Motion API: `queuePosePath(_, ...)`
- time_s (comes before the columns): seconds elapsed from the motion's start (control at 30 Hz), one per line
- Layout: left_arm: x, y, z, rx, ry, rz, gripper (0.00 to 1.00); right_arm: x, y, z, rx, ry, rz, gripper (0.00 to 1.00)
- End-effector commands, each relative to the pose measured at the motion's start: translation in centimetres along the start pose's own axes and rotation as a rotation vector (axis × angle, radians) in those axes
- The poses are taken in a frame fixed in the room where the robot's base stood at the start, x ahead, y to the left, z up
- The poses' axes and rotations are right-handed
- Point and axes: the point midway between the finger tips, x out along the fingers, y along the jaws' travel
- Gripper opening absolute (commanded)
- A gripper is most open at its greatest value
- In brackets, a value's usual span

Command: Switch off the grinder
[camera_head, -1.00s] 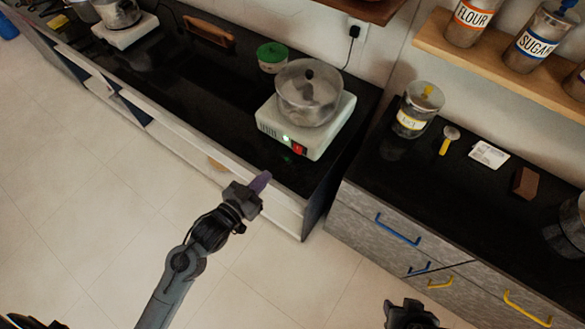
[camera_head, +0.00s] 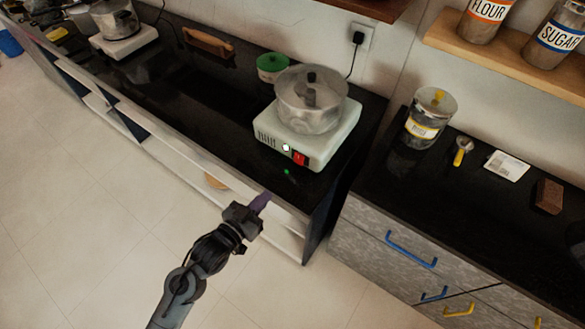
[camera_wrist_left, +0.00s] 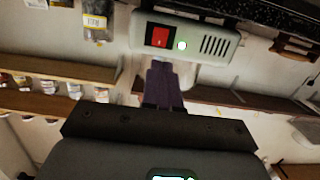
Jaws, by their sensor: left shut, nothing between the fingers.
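The grinder (camera_head: 318,138) is a white base with a clear lidded bowl (camera_head: 311,100) on top, standing on the black counter near its right end. My left gripper (camera_head: 262,200) is shut and empty, with purple fingers. It is in front of and below the grinder, apart from the switch. My right gripper is out of view.
A green-lidded bowl (camera_head: 271,68) stands behind the grinder. Another white appliance (camera_head: 125,42) is at the far left. On the right counter are a labelled jar (camera_head: 430,118), a yellow-handled tool (camera_head: 461,152), a white card (camera_head: 507,165) and a brown block (camera_head: 547,195).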

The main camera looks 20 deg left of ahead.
Motion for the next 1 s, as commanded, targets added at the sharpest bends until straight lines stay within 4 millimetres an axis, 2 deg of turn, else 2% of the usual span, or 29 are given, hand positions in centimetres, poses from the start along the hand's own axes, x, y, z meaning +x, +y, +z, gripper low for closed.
queuePosePath(0.27,1.4,0.0,0.1,-0.001,0.002,0.0,0.0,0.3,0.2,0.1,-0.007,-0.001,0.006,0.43)
queuePosePath(0.8,10.6,0.0,0.1,-0.001,0.002,0.001,0.0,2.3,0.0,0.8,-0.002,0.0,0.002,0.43)
queuePosePath(1.0,12.9,0.0,0.1,0.0,0.0,0.0,0.0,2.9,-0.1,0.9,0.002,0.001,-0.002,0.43)
